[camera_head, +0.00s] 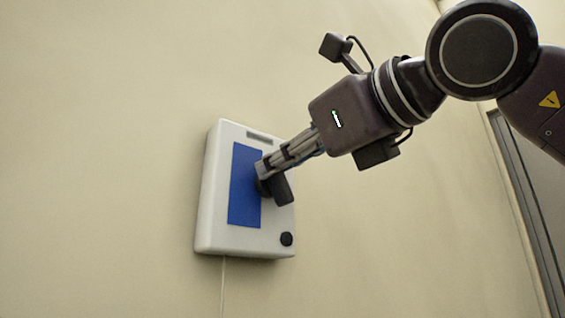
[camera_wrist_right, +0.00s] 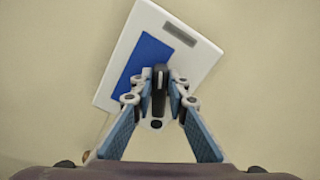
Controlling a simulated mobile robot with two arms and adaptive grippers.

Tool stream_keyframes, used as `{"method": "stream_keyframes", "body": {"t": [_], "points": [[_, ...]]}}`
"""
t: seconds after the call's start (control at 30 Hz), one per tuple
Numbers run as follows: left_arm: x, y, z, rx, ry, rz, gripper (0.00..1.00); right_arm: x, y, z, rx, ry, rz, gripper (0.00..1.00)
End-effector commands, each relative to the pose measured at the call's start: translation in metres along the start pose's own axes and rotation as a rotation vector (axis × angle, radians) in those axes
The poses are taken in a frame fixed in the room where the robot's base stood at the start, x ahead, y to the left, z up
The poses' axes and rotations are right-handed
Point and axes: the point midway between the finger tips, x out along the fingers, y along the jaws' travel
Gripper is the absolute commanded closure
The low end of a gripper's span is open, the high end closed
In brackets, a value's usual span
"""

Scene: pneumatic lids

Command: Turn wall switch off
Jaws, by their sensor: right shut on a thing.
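The wall switch is a white box (camera_head: 212,213) with a blue panel (camera_head: 242,190), fixed to the wall left of centre in the head view. A black handle (camera_head: 283,189) sticks out at the panel's right side. My right gripper (camera_head: 262,172) reaches in from the upper right and is shut on the handle. In the right wrist view the black handle (camera_wrist_right: 159,88) stands between the two fingers of my right gripper (camera_wrist_right: 160,100). The fingers partly cover the handle's base. My left gripper is not in view.
A round black knob (camera_head: 286,239) sits at the box's lower right, and a grey slot (camera_head: 259,135) near its top. A thin cable (camera_head: 223,285) hangs below. A door frame (camera_head: 520,200) stands at the right. The wall around the box is bare.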

Motion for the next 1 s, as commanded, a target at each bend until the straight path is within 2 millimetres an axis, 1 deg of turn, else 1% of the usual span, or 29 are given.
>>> {"method": "stream_keyframes", "body": {"t": [0.7,1.0], "points": [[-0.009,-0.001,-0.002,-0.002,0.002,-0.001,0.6,0.0,0.012,-0.004,-0.68,0.0,0.001,1.0],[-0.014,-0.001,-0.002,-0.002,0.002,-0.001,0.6,0.0,0.015,-0.007,-0.919,0.0,0.0,1.0]]}}
